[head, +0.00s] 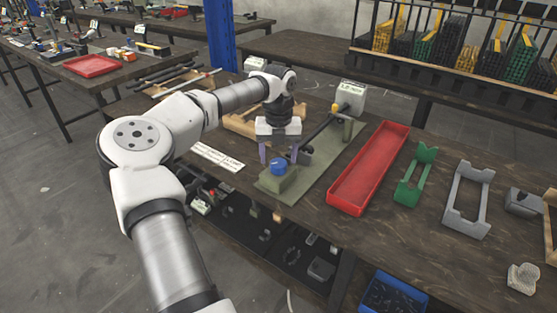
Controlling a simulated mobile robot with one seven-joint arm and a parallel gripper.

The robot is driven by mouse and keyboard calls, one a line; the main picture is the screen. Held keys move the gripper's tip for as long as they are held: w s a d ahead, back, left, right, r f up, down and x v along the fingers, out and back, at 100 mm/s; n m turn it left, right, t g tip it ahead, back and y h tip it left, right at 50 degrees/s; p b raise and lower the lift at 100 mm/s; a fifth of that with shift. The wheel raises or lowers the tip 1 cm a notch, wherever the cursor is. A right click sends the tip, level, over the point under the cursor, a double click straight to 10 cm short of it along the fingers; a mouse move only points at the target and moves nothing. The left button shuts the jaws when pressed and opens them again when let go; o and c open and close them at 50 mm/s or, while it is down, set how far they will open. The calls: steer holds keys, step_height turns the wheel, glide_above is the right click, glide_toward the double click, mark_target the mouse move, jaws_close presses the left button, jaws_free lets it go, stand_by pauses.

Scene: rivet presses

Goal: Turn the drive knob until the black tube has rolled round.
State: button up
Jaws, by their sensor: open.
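A blue knob (278,165), which looks like the drive knob, sits on a grey-green block (277,182) at the near end of a flat green base plate (318,178). My gripper (279,154) points down just above and around the knob's top, its fingers apart. I cannot tell whether the fingers touch the knob. The black tube (318,127) runs from a dark grey part (303,155) beside the knob towards a labelled grey box (351,96) at the far end. The gripper partly hides the near end of the tube.
A long red tray (371,165) lies right of the plate, then a green cradle (417,174) and a grey frame (466,198). A white label card (217,157) lies left of the plate. A wooden piece (241,125) lies behind my gripper. A blue post (220,33) stands behind.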

mark_target(278, 162)
step_height(278, 162, up, 12)
stand_by(0.3)
steer(key=shift+f, duration=0.1)
stand_by(0.3)
